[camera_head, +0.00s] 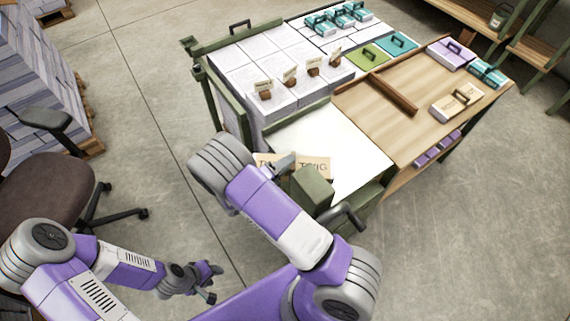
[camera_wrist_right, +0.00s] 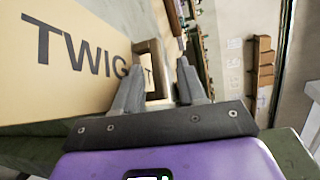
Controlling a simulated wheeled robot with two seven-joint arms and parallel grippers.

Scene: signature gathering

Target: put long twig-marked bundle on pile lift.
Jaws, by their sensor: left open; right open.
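A cream bundle marked TWIG (camera_head: 316,165) lies at the near edge of the white-topped surface (camera_head: 335,135), partly hidden by my right arm. It fills the left of the right wrist view (camera_wrist_right: 75,55), with a brown loop handle (camera_wrist_right: 152,62). My right gripper (camera_wrist_right: 160,85) is open, its fingers on either side of the handle in that view; contact cannot be told. In the head view my right gripper (camera_head: 285,162) is mostly hidden by its arm. My left gripper (camera_head: 213,284) is open and empty, low over the floor. I cannot tell which surface is the pile lift.
White paper stacks (camera_head: 262,58) with small tags stand behind the white top. The wooden table (camera_head: 400,125) at right holds a divider bar, another cream bundle (camera_head: 456,103), and purple and teal bundles. An office chair (camera_head: 50,175) stands left. The middle floor is clear.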

